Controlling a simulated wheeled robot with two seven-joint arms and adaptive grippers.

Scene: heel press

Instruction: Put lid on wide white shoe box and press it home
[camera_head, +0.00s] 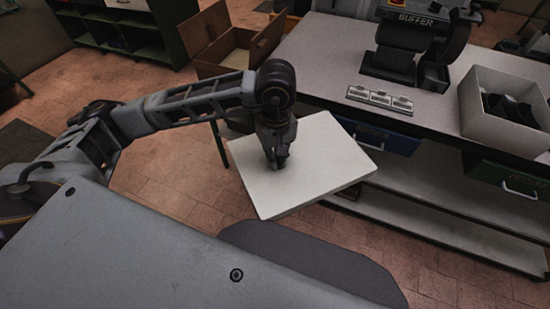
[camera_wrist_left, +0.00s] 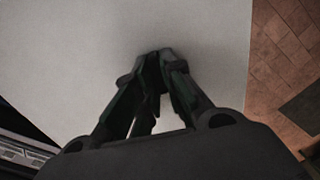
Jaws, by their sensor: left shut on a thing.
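The white lid (camera_head: 315,165) is a flat, wide panel held in the air, off the left front of the bench and above the tiled floor. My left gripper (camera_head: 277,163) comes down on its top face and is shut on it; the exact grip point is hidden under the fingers. In the left wrist view the lid (camera_wrist_left: 60,60) fills most of the picture, with the closed fingers (camera_wrist_left: 160,60) against it. The wide white shoe box (camera_head: 505,130) stands open on the bench at the right, with dark shoes (camera_head: 510,110) inside. My right gripper is not in view.
An open cardboard box (camera_head: 235,50) is behind the lid. Bench top between blocks and shoe box is narrow; its left part is clear.

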